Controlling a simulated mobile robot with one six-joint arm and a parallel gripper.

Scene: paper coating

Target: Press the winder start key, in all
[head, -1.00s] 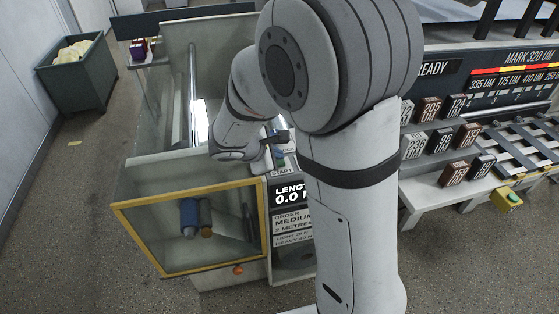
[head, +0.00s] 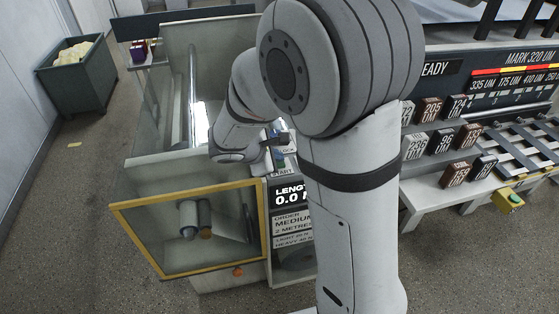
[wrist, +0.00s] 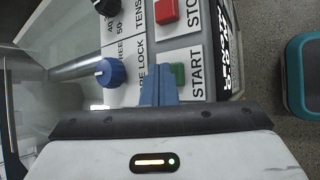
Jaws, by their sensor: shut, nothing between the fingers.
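The green START key (wrist: 179,74) shows in the wrist view on the winder's panel, beside its START label (wrist: 196,74). My gripper (wrist: 159,72) is shut and empty, its blue-grey fingertips just left of the green key and overlapping its edge in the picture. I cannot tell whether they touch it. In the head view my gripper (head: 278,139) is over the panel, and the START label (head: 281,172) shows just below it. The winder's display (head: 290,194) reads LENGTH 0.0.
The red STOP key (wrist: 167,11) is above START. A blue reel lock knob (wrist: 110,72) is left of my fingers, a black tension knob (wrist: 108,6) above it. The winder's yellow-framed guard (head: 157,274) is in front. Coating blocks (head: 456,173) sit to the right.

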